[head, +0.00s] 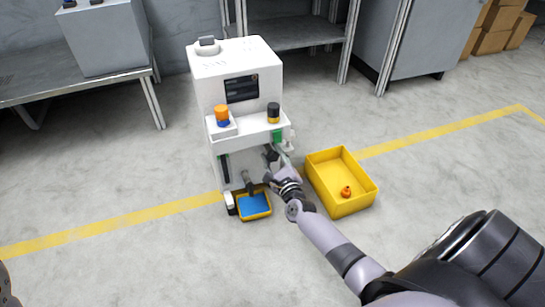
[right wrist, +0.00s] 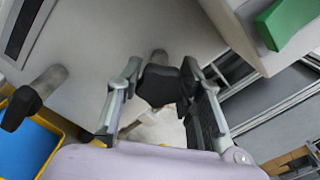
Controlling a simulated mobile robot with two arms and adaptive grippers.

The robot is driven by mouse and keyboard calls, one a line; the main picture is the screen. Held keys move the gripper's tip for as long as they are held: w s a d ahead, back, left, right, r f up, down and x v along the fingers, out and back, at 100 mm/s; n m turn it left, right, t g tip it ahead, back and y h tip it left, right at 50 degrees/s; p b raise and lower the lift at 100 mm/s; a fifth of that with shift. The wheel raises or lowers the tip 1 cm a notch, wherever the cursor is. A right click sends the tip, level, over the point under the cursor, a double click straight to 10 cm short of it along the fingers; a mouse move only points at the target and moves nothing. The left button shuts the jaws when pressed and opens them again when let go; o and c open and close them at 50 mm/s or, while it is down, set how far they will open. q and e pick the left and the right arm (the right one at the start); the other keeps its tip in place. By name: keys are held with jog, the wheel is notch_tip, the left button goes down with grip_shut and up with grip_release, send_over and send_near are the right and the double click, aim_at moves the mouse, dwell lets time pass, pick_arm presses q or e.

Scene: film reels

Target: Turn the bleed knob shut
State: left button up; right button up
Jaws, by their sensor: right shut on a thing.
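A white machine (head: 240,85) stands on the floor, with a dark screen on its front. In the right wrist view a black knob (right wrist: 160,84) on a short grey stem sits between the fingers of my right gripper (right wrist: 165,100). The gripper is shut on this knob, which I take to be the bleed knob. In the head view my right gripper (head: 272,158) is at the machine's lower front, under its shelf, and hides the knob. A second black-ended fitting (right wrist: 28,102) on a grey stem stands to the left, apart from the fingers. My left gripper is not in view.
A small yellow tray (head: 240,214) with a blue inside sits below the machine's front. A yellow bin (head: 350,204) with an orange item stands on the floor to the right. Orange and black-topped containers (head: 273,112) stand on the machine's shelf. Open floor lies in front.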

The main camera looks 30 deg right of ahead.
dwell(0.4)
jog(key=o, duration=1.2)
jog(key=v, duration=1.2)
